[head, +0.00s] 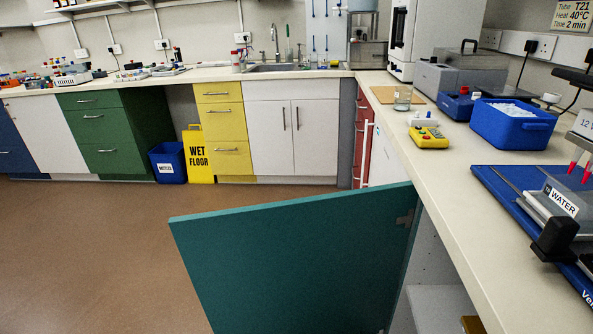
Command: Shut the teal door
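The teal door (300,265) stands wide open in the lower middle of the head view. It reaches out to the left from the cabinet under the right-hand bench, across the floor space. Its hinge side is at the right, where a small metal hinge (404,219) shows near the top. The open cabinet (428,262) shows a pale inside wall and a shelf (440,308). The door's lower part is cut off by the frame. I see no handle on the side facing me.
The right-hand worktop (480,190) overhangs the cabinet and carries a blue tub (512,128), a yellow device (428,138) and a rack labelled WATER (563,202). The brown floor (90,250) left of the door is clear. A yellow wet-floor sign (197,155) and blue bin (168,163) stand farther back.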

